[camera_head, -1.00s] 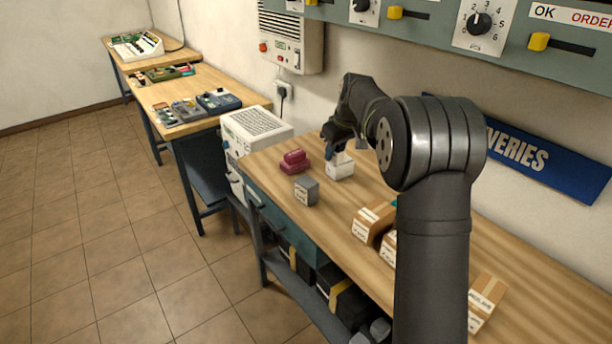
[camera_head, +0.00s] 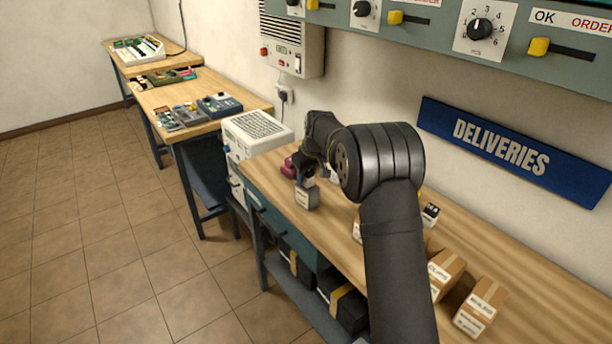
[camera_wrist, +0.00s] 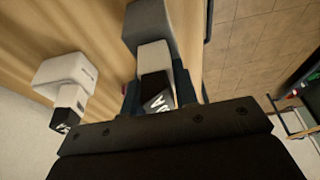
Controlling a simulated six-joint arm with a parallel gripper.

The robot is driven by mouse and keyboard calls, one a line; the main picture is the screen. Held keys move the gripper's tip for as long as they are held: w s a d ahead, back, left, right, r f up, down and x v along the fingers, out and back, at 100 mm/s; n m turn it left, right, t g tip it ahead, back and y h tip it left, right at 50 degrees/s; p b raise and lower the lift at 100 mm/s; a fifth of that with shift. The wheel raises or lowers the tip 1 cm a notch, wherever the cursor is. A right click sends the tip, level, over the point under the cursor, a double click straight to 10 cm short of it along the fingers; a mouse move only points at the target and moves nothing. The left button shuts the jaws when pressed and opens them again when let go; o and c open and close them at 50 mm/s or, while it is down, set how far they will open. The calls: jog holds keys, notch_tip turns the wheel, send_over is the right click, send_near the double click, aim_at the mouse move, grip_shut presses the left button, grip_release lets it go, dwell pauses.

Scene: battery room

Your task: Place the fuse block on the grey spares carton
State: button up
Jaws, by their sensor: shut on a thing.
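My gripper (camera_wrist: 160,95) is shut on the fuse block (camera_wrist: 155,70), a pale block with a black, white-lettered face. In the wrist view the grey spares carton (camera_wrist: 146,14) shows right beyond the block. In the head view the grey carton (camera_head: 306,198) stands near the front edge of the bench, with my gripper (camera_head: 307,177) directly over it. The block is at the carton's top; I cannot tell whether it touches. My wrist hides most of the block in the head view.
A white carton (camera_wrist: 62,75) and a similar black-faced block (camera_wrist: 66,118) are left in the wrist view. A maroon object (camera_head: 288,167) sits behind the grey carton. Brown cartons (camera_head: 478,308) stand at the right of the bench, near another black-faced block (camera_head: 430,213).

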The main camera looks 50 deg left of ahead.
jog(key=o, duration=1)
jog(key=shift+f, duration=0.15)
jog(key=shift+o, duration=0.2)
jog(key=v, duration=1.2)
